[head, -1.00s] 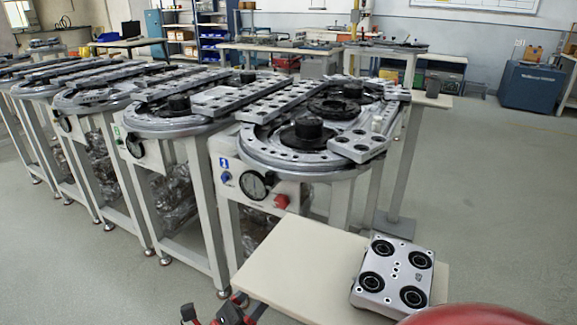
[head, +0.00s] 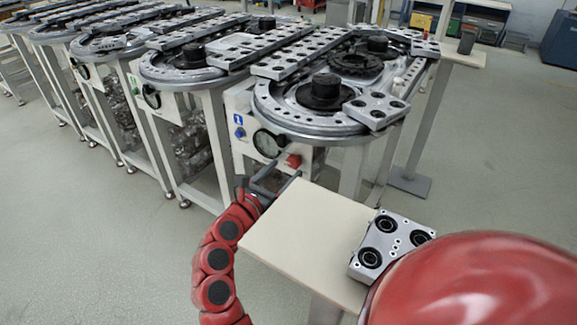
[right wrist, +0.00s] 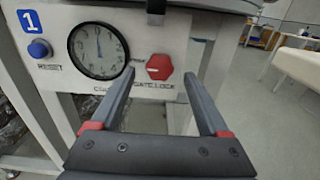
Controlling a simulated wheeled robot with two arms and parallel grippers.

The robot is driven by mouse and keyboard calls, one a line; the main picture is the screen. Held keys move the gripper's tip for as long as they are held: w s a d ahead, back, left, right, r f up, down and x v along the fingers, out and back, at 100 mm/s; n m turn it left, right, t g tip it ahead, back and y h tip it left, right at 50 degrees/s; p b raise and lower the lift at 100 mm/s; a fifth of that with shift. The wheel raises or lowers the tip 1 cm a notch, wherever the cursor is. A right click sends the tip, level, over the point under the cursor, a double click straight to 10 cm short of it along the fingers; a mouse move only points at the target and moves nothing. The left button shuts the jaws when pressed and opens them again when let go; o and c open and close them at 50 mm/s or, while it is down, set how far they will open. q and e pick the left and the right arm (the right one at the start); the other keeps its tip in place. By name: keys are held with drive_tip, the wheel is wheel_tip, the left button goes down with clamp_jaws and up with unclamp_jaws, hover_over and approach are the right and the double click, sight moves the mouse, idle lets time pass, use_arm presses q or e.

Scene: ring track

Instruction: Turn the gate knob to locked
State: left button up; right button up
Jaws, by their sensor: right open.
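The gate knob is a red, six-sided knob (head: 293,161) on the white front panel of the nearest ring station. In the right wrist view the knob (right wrist: 159,67) sits above the printed words "GATE LOCK", which my fingers partly cover. My right gripper (head: 283,171) is in front of this panel. In the right wrist view the open, empty fingers (right wrist: 158,78) point at the panel, their tips to either side of the knob and slightly below it. I cannot tell whether they touch anything. My left gripper is not in view.
A cream side table (head: 305,225) with a metal block (head: 392,243) stands close to the right of my gripper. More ring stations line up leftward.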

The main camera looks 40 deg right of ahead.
sight(292, 163)
drive_tip(key=shift+x, duration=1.5)
clamp_jaws()
